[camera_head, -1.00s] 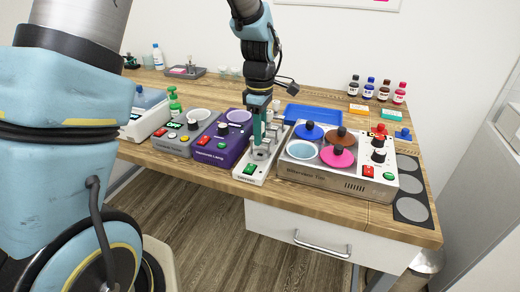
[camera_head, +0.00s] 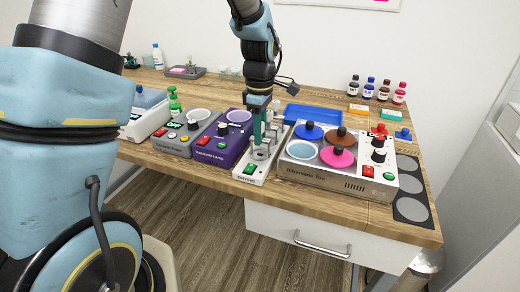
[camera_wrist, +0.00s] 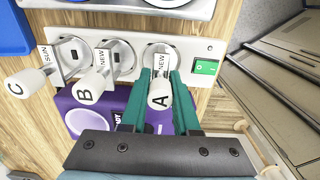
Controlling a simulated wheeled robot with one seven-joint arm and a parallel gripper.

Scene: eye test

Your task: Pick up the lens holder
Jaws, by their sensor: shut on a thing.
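Several lens holders with white handles stand in round sockets of a narrow white unit (camera_wrist: 125,22). In the wrist view the handles read A (camera_wrist: 160,97), B (camera_wrist: 88,90) and C (camera_wrist: 22,84). My gripper (camera_wrist: 160,78) has its green fingers on both sides of the handle of lens holder A and is shut on it. Holder A is still over its socket, the one nearest the green switch (camera_wrist: 205,67); I cannot tell whether it is lifted. In the head view my gripper (camera_head: 263,130) points down over the front of the white unit (camera_head: 270,172), hiding part of the holders.
A steel box (camera_head: 330,180) with coloured round tops stands close on the right. A purple unit (camera_head: 215,155) stands close on the left. A blue tray (camera_head: 310,113) lies behind. Bottles (camera_head: 368,88) stand at the back right. The table's front edge is just before the white unit.

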